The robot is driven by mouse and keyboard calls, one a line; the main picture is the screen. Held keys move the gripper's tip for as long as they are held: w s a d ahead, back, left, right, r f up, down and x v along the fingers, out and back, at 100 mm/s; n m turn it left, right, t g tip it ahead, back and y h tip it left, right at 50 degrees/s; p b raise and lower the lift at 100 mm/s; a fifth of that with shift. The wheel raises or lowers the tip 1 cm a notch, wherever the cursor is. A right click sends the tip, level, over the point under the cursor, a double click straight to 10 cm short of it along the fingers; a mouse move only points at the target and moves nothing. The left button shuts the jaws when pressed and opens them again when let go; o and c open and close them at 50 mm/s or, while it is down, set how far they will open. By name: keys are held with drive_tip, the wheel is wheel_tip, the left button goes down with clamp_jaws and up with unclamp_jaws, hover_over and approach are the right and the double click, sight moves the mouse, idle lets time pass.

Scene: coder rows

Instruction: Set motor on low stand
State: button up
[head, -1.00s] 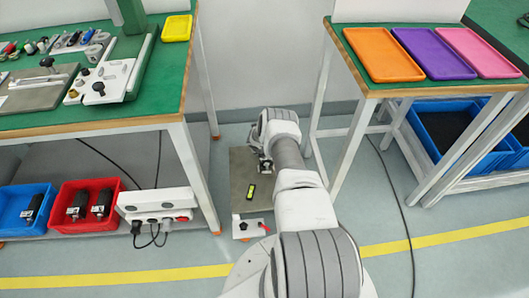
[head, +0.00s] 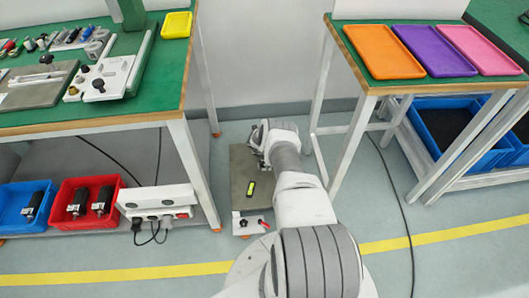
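Dark motor-like cylinders lie in bins on the left lower shelf: one (head: 33,206) in the blue bin (head: 12,220) and two (head: 78,203) in the red bin (head: 88,222). A low grey plate (head: 238,170), which looks like the low stand, lies near the floor between the two benches. A small black piece with a yellow-green middle (head: 251,188) rests on it. My gripper (head: 262,158) is at the far end of my arm, over the plate's upper right part. My arm hides most of it, so its fingers and anything held are unclear.
A white power strip (head: 155,198) with cables stands right of the red bin. Orange (head: 382,52), purple and pink trays lie on the right bench.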

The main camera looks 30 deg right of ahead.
drive_tip(key=shift+w+f, duration=0.1)
drive_tip(key=shift+f, duration=0.15)
idle(1.2)
drive_tip(key=shift+d, duration=0.1)
drive_tip(key=o, duration=1.4)
drive_tip(key=shift+o, duration=0.3)
drive_tip(key=shift+s+f, duration=0.15)
drive_tip(key=shift+s, duration=0.05)
drive_tip(key=shift+a+r+p, duration=0.25)
drive_tip(key=shift+r+p, duration=0.2)
drive_tip(key=p+v, duration=1.5)
drive_tip(key=v, duration=0.1)
drive_tip(key=shift+r+p, duration=0.3)
drive_tip(key=shift+p, duration=0.1)
